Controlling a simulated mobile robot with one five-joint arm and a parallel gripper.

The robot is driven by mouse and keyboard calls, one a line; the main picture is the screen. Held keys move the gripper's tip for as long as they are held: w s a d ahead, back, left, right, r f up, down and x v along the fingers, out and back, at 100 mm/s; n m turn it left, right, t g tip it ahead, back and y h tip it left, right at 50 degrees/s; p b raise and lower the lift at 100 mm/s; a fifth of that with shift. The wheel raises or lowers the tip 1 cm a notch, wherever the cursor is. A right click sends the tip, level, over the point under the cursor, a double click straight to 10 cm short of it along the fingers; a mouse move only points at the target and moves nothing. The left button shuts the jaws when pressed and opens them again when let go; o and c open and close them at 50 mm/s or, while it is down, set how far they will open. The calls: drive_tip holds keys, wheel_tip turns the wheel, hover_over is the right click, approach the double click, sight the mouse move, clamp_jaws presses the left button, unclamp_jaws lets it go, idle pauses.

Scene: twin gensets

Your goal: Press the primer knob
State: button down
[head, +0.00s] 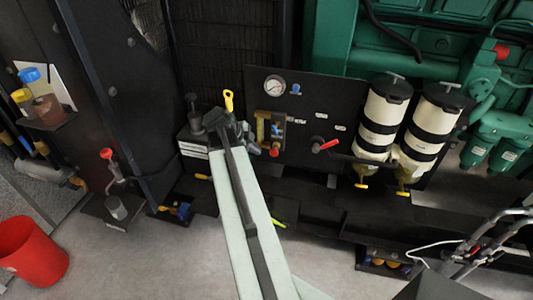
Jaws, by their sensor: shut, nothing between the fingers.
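A black knob on a short stem (192,98) stands upright on a dark round body, left of my gripper. It may be the primer knob, but no label on it can be read. My arm reaches up from the bottom of the head view, and my dark gripper (228,122) is at its far end, shut and empty. The gripper is close to the right of the black knob. I cannot tell whether it touches anything. A yellow loop handle (229,100) shows just beyond the gripper. My arm hides what lies under and behind it.
A black panel (340,103) carries a gauge (274,86), a red-handled lever (325,145) and two white filter canisters (385,120). A red-topped pump (107,155) and red bucket (30,250) are at left. Grey floor is open in front.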

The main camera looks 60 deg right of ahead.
sight(272, 150)
drive_tip(key=d+f+b, duration=0.8)
drive_tip(key=shift+s+d+f, duration=0.25)
drive_tip(key=shift+s+d, duration=0.15)
drive_tip(key=shift+s, duration=0.05)
drive_tip(key=shift+w+d, duration=0.2)
drive_tip(key=shift+d, duration=0.45)
drive_tip(key=shift+w+d, duration=0.2)
drive_tip(key=shift+d, duration=0.4)
